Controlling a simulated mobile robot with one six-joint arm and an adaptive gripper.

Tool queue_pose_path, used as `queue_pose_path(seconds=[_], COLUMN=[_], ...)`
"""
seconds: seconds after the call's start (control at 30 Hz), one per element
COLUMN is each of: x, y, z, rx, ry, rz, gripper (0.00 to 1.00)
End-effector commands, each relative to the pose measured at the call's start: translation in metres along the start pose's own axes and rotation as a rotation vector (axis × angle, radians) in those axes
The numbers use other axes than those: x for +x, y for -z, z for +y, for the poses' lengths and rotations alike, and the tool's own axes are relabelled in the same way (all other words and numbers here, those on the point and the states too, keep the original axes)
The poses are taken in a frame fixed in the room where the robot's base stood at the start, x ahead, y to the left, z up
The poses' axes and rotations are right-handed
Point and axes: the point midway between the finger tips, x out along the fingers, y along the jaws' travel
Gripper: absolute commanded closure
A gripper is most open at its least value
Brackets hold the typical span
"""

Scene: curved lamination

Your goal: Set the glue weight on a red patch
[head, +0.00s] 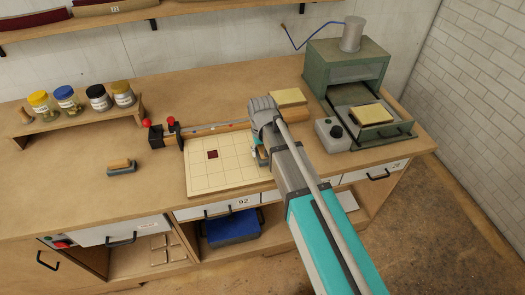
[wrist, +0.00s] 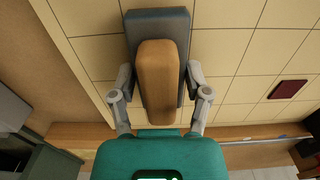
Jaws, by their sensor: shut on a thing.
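My gripper (wrist: 160,82) is shut on the wooden handle of a glue weight (wrist: 145,19), which has a flat blue-grey base. In the head view, the held glue weight (head: 260,157) is mostly hidden by my arm, at the right edge of a pale gridded board (head: 205,178). I cannot tell whether it touches the board. The dark red patch (head: 212,154) is one square of that board, left of my gripper and uncovered. In the wrist view, the red patch (wrist: 287,89) is to the right of the held weight. A second glue weight (head: 121,168) stands on the bench at left.
A bar with red knobs (head: 171,123) runs behind the board. A grey control box (head: 332,135) and a green press (head: 346,72) with an open tray stand at right. Jars (head: 67,98) stand on a riser at left. The bench between second weight and board is clear.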

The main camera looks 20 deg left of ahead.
Motion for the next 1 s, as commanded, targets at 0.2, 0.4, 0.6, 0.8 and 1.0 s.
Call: queue_pose_path(seconds=[0.2,0.4,0.6,0.8,1.0], x=[0.000,0.000,0.000,-0.003,-0.012], y=[0.000,0.000,0.000,0.000,0.000], z=[0.000,0.000,0.000,0.000,0.000], rx=[0.000,0.000,0.000,-0.001,0.000], ry=[0.000,0.000,0.000,0.000,0.000], rz=[0.000,0.000,0.000,0.000,0.000], gripper=[0.04,0.00,0.00,0.00,0.00])
